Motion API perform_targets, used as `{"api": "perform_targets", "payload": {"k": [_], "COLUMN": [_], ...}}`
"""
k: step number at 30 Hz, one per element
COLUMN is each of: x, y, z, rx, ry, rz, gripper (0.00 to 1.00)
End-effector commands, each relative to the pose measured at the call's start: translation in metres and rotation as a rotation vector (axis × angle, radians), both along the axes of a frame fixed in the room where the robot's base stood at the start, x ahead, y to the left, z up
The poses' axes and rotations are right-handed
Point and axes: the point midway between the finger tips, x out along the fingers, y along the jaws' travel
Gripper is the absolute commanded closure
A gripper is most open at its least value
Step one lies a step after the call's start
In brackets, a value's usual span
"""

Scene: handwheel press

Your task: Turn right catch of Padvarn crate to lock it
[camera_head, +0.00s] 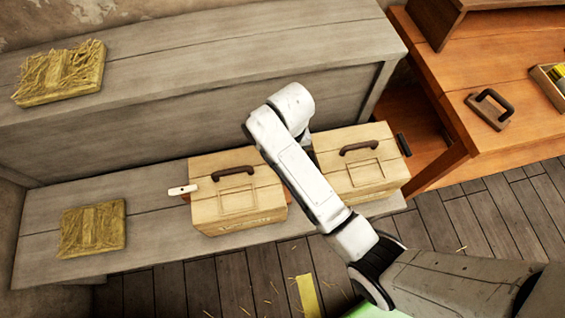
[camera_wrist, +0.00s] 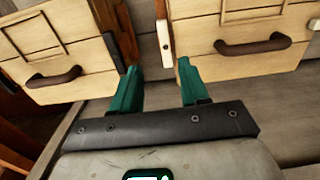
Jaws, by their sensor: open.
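Two pale wooden crates with brown handles stand side by side, one on the left (camera_head: 238,205) and one on the right (camera_head: 385,170). Their front labels are too small to read. In the wrist view, turned round, the left crate (camera_wrist: 255,70) is on the right and the right crate (camera_wrist: 70,85) on the left. My gripper (camera_wrist: 158,66) is open at the gap between them, with teal fingers apart. A white catch (camera_wrist: 165,42) on the left crate's inner side shows between the fingertips; contact cannot be told. In the head view my arm hides it and the gripper.
A white catch (camera_head: 182,190) sticks out from the left crate's outer side. Dark catches are on the right crate's outer (camera_head: 403,145) and inner (camera_wrist: 114,52) sides. Both crates stand on a grey wooden bench (camera_head: 160,235). A straw-covered block (camera_head: 92,229) lies left; an orange-brown table (camera_head: 500,145) stands right.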

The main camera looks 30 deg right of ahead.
Motion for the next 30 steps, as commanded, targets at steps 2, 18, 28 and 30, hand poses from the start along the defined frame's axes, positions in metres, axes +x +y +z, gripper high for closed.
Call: {"api": "perform_targets", "payload": {"k": [2, 18, 28, 30], "x": [0.007, 0.008, 0.009, 0.009], "y": [0.004, 0.005, 0.005, 0.005], "z": [0.001, -0.075, -0.105, -0.106], "rx": [0.0, 0.0, 0.001, 0.0], "ry": [0.004, 0.009, 0.005, 0.003], "rz": [-0.007, -0.011, -0.011, -0.011], "gripper": [0.55, 0.55, 0.55, 0.55]}}
